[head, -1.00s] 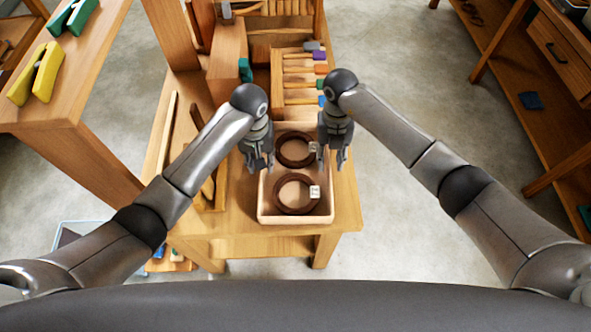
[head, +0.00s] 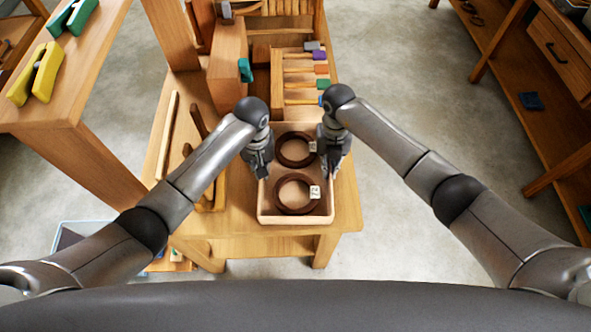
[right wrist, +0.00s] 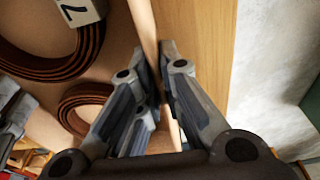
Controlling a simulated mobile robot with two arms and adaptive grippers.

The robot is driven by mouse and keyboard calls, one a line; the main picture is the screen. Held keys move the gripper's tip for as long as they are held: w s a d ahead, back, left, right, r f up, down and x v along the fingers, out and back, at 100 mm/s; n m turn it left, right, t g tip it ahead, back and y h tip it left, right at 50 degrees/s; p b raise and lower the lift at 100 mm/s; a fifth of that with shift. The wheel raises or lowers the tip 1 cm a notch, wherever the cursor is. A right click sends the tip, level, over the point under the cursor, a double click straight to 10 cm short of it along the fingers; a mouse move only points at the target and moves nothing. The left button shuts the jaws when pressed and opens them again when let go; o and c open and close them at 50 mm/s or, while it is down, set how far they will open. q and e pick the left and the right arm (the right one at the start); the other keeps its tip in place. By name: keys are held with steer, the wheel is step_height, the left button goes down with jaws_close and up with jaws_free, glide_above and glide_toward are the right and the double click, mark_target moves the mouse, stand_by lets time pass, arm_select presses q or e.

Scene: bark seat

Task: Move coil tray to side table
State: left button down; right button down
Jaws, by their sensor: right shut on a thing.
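The coil tray (head: 295,219) is a pale wooden tray resting on the wooden workbench. It holds two dark brown coils with white tags, a far one (head: 279,152) and a near one (head: 279,201). My right gripper (head: 332,172) is shut on the tray's right wall. In the right wrist view, its fingers (right wrist: 172,62) straddle that wall (right wrist: 149,35), one inside and one outside. My left gripper (head: 262,170) is at the tray's left wall, pointing down. Its fingertips are too small and dark to tell whether they hold the wall.
A rack of tools with coloured handle ends (head: 300,75) stands just behind the tray. Wooden tools lie left of it. A table with green and yellow clamps (head: 45,75) is at the left. A shelf unit (head: 555,60) stands at the right, across clear floor.

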arm_select(q)
steer(key=shift+r, duration=0.1)
arm_select(e)
steer(key=shift+r, duration=0.1)
